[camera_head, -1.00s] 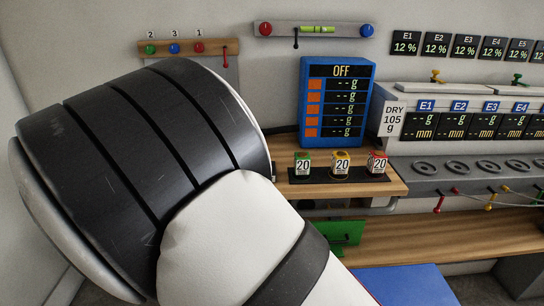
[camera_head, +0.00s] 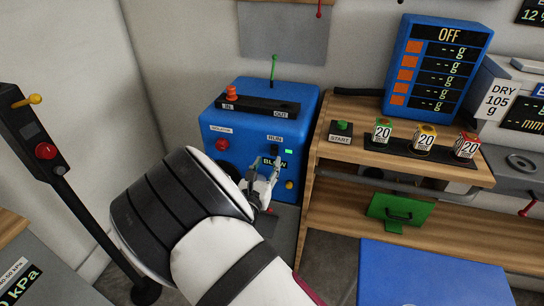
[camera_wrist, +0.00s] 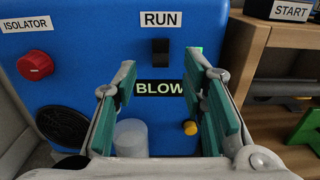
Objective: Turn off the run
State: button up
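A blue machine (camera_head: 250,110) stands on the left against the wall. Its front carries a RUN label (camera_wrist: 161,19) with a small black switch (camera_wrist: 160,52) under it. A lit green indicator (camera_head: 289,151) is to the right of the switch; it is partly hidden behind a finger in the wrist view. A BLOW label (camera_wrist: 160,88) is lower down. My gripper (camera_wrist: 162,62) is open and empty in front of this panel, its teal finger pads on either side of the switch and BLOW label. I cannot tell whether the fingers touch the panel.
A red ISOLATOR knob (camera_wrist: 35,66), a yellow button (camera_wrist: 190,127) and a clear cylinder (camera_wrist: 131,137) are close by. A wooden shelf (camera_head: 330,185) with a green START button (camera_head: 343,127) stands to the right. A black post with a red button (camera_head: 46,151) is on the left.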

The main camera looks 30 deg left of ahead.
aim_at(274, 151)
jog(key=shift+b+x, duration=0.3)
jog(key=shift+x, duration=2.3)
grip_shut()
